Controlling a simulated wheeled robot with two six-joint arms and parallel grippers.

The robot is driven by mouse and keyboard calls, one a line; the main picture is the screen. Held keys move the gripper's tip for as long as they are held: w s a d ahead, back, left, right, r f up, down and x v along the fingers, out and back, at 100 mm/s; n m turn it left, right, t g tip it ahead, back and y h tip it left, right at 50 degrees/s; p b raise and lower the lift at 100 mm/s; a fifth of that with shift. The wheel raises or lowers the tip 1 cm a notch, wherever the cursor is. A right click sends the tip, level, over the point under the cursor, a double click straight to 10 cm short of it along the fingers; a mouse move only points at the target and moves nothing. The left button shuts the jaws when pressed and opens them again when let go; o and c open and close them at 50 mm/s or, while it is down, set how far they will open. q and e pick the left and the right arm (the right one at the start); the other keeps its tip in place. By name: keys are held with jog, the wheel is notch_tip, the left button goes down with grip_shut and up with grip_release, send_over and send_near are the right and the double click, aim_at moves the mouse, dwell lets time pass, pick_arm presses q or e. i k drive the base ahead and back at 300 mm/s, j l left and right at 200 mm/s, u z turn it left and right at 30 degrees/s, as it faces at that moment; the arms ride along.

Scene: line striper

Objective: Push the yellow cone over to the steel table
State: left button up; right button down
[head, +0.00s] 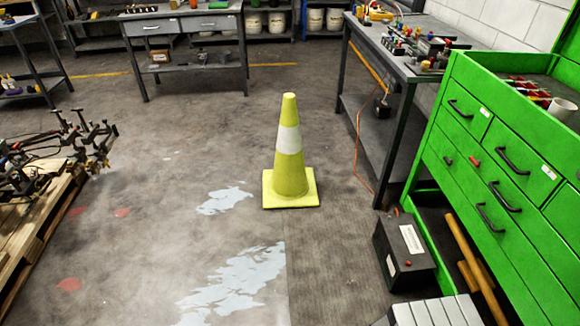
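The yellow cone (290,172) with a white band stands upright on its square base on the grey floor, near the middle of the head view. A grey metal table (352,22) with small parts on top stands to the right of the cone and behind it. Another grey metal table with drawers (150,28) stands at the back left. I cannot tell which of the two is the steel table. Open floor lies between the cone and both tables. Neither of my grippers is in view.
A green drawer cabinet (505,155) stands at the right, with a black box (404,252) on the floor before it. A wooden pallet (40,235) with metal clamps is at the left. An orange cord (357,150) hangs by the right table. White paint patches (240,283) mark the floor.

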aim_at(290, 185)
jog(key=i+j, duration=0.1)
jog(key=i, duration=0.35)
jog(key=i+j+z, duration=0.1)
jog(key=i, duration=0.3)
jog(key=i+j, duration=0.1)
jog(key=i, duration=0.35)
